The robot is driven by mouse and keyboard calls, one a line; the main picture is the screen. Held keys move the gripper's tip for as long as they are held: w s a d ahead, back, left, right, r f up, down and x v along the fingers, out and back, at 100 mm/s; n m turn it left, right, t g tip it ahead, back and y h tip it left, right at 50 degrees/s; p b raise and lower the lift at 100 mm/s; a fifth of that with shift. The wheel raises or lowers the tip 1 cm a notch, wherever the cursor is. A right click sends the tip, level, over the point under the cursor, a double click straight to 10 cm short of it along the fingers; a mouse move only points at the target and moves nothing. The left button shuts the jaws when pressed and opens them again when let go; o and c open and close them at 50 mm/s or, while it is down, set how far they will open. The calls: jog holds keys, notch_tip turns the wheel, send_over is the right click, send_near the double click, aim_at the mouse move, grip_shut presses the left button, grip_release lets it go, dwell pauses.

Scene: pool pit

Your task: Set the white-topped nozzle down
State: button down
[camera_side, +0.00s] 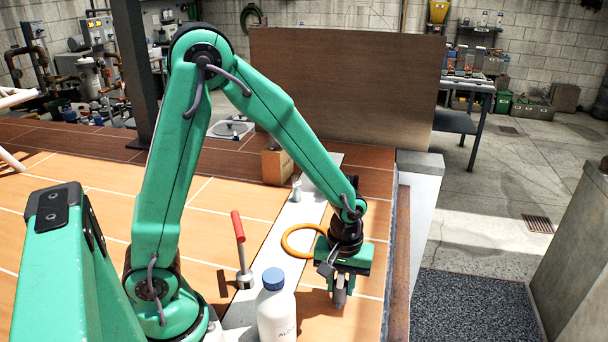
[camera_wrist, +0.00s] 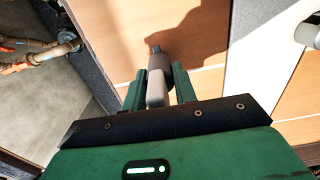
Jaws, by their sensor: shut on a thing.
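The white-topped nozzle (camera_wrist: 156,88) is between the two green fingers of my gripper (camera_wrist: 158,92) in the wrist view. Its pale end faces the camera, and its darker grey body and narrow tip point away toward the wood-coloured surface. In the side view my gripper (camera_side: 341,284) points down near the right edge of the tiled deck, with the grey nozzle (camera_side: 339,298) low between its fingers. My gripper is shut on the nozzle. I cannot tell whether the tip touches the deck.
An orange ring (camera_side: 287,240) lies just left of my gripper. A white bottle with a blue cap (camera_side: 277,315) and a red-handled tool (camera_side: 239,228) stand further left. A wooden block (camera_side: 275,167) is behind. The deck drops off at its right edge.

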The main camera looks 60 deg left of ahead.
jog(key=shift+f, duration=0.25)
jog(key=shift+f, duration=0.15)
jog(key=c, duration=1.1)
grip_release()
notch_tip(320, 180, up, 12)
jog(key=shift+r, duration=0.2)
